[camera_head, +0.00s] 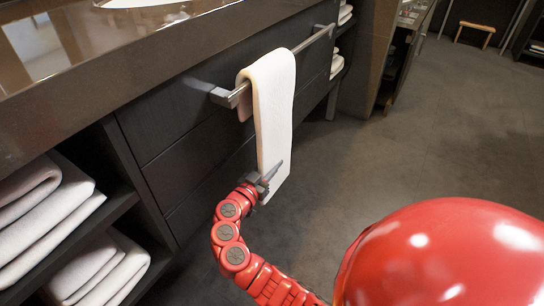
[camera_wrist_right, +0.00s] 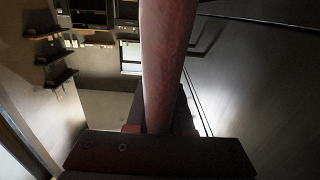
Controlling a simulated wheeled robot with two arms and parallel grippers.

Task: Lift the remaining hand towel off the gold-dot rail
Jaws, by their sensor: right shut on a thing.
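A white hand towel (camera_head: 273,115) hangs folded over the metal rail (camera_head: 314,39) on the dark vanity front in the head view. Its long front part hangs down and a short part shows behind the rail. No gold dot can be made out on the rail. My right gripper (camera_head: 268,182) is shut on the towel near its lower end, below the rail. In the right wrist view the towel (camera_wrist_right: 166,60) rises as a pinkish strip from between the dark jaws. My left gripper is not in view.
The dark glossy counter (camera_head: 150,60) overhangs the drawers at upper left. Open shelves at left hold folded white towels (camera_head: 45,215). More folded towels lie on shelves beyond the rail. A small wooden stool (camera_head: 475,33) stands far back. The grey floor (camera_head: 430,130) at right is clear.

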